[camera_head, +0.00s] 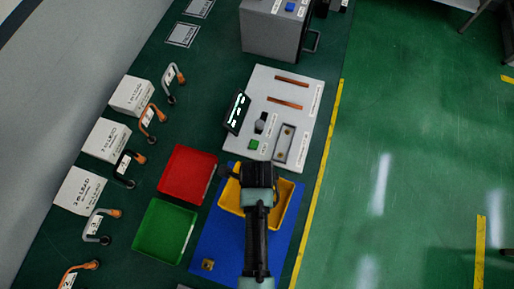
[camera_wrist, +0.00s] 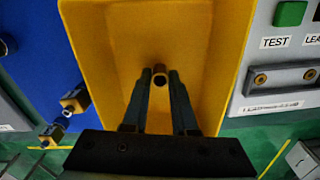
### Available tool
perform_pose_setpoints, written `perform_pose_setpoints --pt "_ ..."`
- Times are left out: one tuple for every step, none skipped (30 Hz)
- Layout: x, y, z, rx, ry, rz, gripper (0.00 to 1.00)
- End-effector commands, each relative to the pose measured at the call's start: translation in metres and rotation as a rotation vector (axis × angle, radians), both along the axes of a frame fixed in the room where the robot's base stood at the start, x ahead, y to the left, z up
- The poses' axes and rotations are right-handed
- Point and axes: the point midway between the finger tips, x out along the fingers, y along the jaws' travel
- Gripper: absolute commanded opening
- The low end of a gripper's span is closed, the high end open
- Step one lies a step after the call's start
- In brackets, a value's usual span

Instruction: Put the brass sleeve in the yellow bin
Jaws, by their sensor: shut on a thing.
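The yellow bin (camera_head: 286,211) stands on a blue mat in the head view, partly hidden by my arm and gripper (camera_head: 257,174). In the wrist view the yellow bin (camera_wrist: 90,40) fills the middle, and my gripper (camera_wrist: 160,80) is over its inside. The fingers are shut on the brass sleeve (camera_wrist: 160,75), a small round piece with a dark opening, seen between the fingertips. I cannot tell how high the sleeve is above the bin floor. The sleeve is hidden in the head view.
A red tray (camera_head: 188,174) and a green tray (camera_head: 164,230) stand left of the bin. A small brass-coloured part (camera_head: 207,264) lies on the blue mat (camera_head: 222,240). A grey panel (camera_head: 290,95) with a green button lies beyond the bin. White boxes and leads line the left.

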Motion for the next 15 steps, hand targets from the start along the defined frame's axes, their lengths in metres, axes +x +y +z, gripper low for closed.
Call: perform_pose_setpoints --pt "0.0004 0.0 0.0004 0.0 -0.001 0.0 0.0" --pt "0.0004 0.0 0.0004 0.0 -0.001 0.0 0.0" --pt "0.0004 0.0 0.0005 0.0 -0.001 0.0 0.0" --pt "0.0004 0.0 0.0005 0.0 -0.001 0.0 0.0" --pt "0.0004 0.0 0.0003 0.0 -0.001 0.0 0.0" --pt "0.0004 0.0 -0.0006 0.0 -0.001 0.0 0.0" --pt "0.0003 -0.0001 -0.0017 0.0 0.0 0.0 0.0" --pt "0.0003 -0.0001 -0.0028 0.0 0.0 0.0 0.0" --pt "0.0003 -0.0001 -0.0026 0.0 0.0 0.0 0.3" --pt "0.0003 -0.0001 -0.0022 0.0 -0.001 0.0 0.35" --pt "0.0003 -0.0001 -0.0022 0.0 -0.001 0.0 0.4" --pt "0.0003 -0.0001 -0.0021 0.0 -0.001 0.0 0.48" --pt "0.0003 -0.0001 -0.0021 0.0 -0.001 0.0 0.53" --pt "0.0003 -0.0001 -0.0021 0.0 -0.001 0.0 0.56" --pt "0.0003 -0.0001 -0.0021 0.0 -0.001 0.0 0.56"
